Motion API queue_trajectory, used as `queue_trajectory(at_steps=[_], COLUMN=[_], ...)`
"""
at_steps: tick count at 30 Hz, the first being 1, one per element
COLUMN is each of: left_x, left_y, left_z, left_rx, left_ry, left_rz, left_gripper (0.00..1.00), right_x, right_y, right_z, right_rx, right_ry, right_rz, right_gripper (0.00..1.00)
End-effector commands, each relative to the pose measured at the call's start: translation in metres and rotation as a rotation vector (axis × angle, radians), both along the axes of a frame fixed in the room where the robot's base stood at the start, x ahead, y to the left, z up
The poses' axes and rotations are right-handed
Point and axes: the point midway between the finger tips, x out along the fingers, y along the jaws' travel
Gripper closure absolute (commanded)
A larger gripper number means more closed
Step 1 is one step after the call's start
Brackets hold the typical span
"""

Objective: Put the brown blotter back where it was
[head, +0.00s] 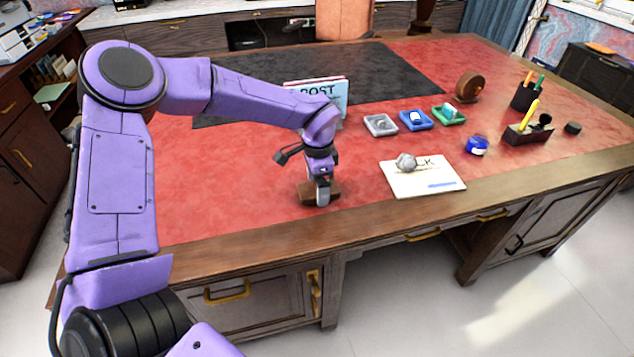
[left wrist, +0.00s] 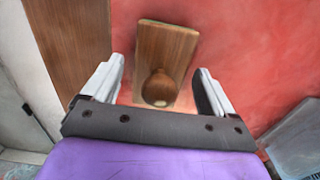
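The brown blotter (head: 306,193) is a wooden block with a round knob, lying on the red leather near the desk's front edge. In the left wrist view the brown blotter (left wrist: 167,50) lies lengthwise, its knob towards my gripper. My left gripper (head: 322,198) points down over the blotter and hides part of it. In the wrist view my left gripper (left wrist: 160,88) has its fingers wide apart on either side of the knob, with visible gaps. My right gripper is not in view.
A white card (head: 424,184) with a grey crumpled ball (head: 405,162) lies to the right. Behind are grey (head: 380,125), blue (head: 416,120) and green (head: 449,114) trays and a POST holder (head: 334,97). A blue pot (head: 477,146) and pen stand (head: 527,134) are farther right.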

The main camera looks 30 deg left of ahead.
Motion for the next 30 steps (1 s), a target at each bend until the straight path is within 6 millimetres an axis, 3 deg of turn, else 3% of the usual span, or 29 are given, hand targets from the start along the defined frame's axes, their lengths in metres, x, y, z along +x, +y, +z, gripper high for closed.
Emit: queue_trajectory(at_steps=[7, 15, 21, 30], left_x=[0.001, 0.001, 0.0, 0.0], left_y=[0.0, 0.0, 0.0, 0.0], left_z=[0.014, 0.083, 0.117, 0.124], left_rx=[0.0, 0.0, 0.0, 0.0], left_ry=[-0.004, -0.006, -0.001, 0.0], left_rz=[0.0, 0.001, 0.001, -0.001], left_gripper=[0.13, 0.13, 0.13, 0.13], right_x=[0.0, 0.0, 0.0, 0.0], right_y=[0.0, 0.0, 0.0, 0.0], right_z=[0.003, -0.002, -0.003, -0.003], right_rx=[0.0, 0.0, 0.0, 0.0], right_ry=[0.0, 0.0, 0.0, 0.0], right_rz=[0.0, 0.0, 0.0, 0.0], right_gripper=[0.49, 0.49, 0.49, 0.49])
